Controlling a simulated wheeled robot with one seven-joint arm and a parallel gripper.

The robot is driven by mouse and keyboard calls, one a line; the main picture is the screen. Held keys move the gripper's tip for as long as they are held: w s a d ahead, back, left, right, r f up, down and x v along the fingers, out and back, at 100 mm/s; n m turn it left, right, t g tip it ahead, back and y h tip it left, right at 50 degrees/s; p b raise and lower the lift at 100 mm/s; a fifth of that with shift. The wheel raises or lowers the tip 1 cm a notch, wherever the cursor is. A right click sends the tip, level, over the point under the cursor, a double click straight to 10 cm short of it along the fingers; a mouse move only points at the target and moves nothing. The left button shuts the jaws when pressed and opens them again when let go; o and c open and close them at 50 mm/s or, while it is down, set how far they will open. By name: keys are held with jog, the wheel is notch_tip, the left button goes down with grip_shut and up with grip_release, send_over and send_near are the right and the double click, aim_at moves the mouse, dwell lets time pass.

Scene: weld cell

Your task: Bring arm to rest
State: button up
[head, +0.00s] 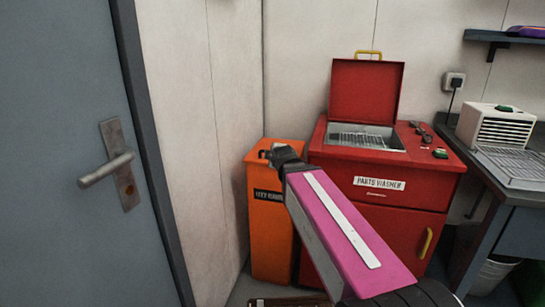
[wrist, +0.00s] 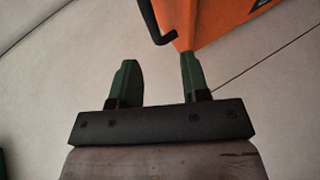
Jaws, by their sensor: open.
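My gripper (wrist: 158,82) shows in the wrist view with its two green fingers apart and nothing between them. A plain pale surface lies behind the fingers. In the head view my pink arm reaches up from the bottom, its dark far end in front of the orange bin (head: 270,225). The fingers cannot be made out there. The orange bin (wrist: 208,18) also shows at the top of the wrist view, close to the right finger; I cannot tell whether they touch.
A red parts washer (head: 380,191) with its lid raised stands right of the bin, behind my arm. A dark bench (head: 490,176) holds a beige unit (head: 497,133) at the right. A grey door (head: 60,200) with a lever handle is at the left. Pale walls stand behind.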

jog(key=shift+v, duration=1.15)
jog(key=s+d+f+m+g, duration=0.4)
jog(key=s+f+m, duration=0.1)
jog(key=f, duration=0.5)
jog(key=s+d+f+m+g+h, duration=0.1)
jog(key=s+d+f+m+g, duration=0.3)
jog(key=f, duration=0.5)
jog(key=s+d+f+m+g, duration=0.5)
jog(key=f+m, duration=0.3)
jog(key=f, duration=0.2)
jog(key=shift+s+f+h, duration=0.3)
jog(key=shift+s+f, duration=0.05)
jog(key=shift+s, duration=0.5)
